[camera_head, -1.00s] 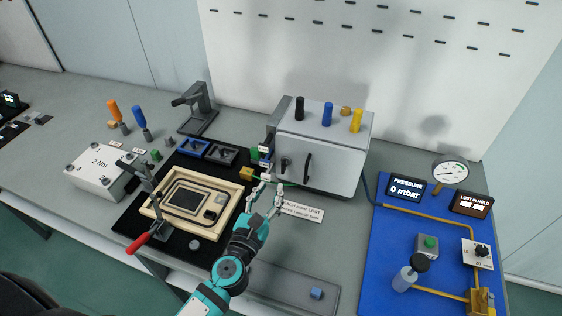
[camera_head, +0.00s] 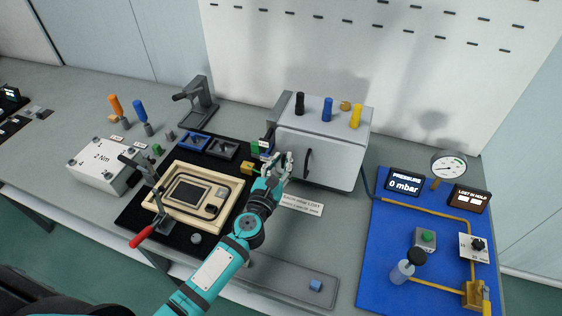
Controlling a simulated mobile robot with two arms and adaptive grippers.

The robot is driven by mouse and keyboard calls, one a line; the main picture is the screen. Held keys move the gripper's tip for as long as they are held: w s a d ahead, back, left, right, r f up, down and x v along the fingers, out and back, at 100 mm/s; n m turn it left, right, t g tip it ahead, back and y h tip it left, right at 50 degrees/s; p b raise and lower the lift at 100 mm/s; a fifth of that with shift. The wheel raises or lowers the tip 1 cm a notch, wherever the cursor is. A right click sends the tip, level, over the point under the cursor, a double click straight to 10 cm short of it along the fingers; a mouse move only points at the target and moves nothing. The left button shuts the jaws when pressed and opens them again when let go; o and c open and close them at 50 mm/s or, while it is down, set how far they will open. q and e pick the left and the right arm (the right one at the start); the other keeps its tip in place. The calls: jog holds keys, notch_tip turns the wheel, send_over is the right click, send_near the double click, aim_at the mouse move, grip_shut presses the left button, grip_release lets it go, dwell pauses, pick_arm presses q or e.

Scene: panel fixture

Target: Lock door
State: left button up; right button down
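A grey box-shaped cabinet (camera_head: 340,150) stands at the back of the bench. Its front door (camera_head: 330,168) looks shut and has a dark vertical handle (camera_head: 308,163). My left gripper (camera_head: 281,158) is at the left part of the door front, left of the handle. Its fingers cover the spot where a small dark knob showed earlier, so the knob is hidden now. The fingers are closer together than before, but I cannot tell whether they grip the knob. My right gripper is not in view.
Black, blue and yellow pegs (camera_head: 327,111) stand on the cabinet top. A printed label (camera_head: 301,204) lies in front of it. A wooden-framed fixture (camera_head: 228,208) with a red-handled clamp (camera_head: 142,237) is at left. A blue panel (camera_head: 385,230) with gauge and displays is at right.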

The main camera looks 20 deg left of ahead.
pick_arm(q)
grip_shut()
jog(key=m, duration=0.2)
jog(key=m+p, duration=0.1)
jog(key=shift+d+m, duration=0.35)
jog(key=shift+m, duration=0.05)
jog(key=m, duration=0.3)
jog(key=m+p, duration=0.1)
jog(key=m, duration=0.2)
jog(key=d+f+m, duration=0.1)
jog(key=m, duration=0.2)
jog(key=shift+p, duration=0.3)
jog(key=m, duration=0.2)
jog(key=f+m, duration=0.1)
jog(key=m, duration=0.2)
jog(key=shift+d+p, duration=0.1)
jog(key=shift+p, duration=0.2)
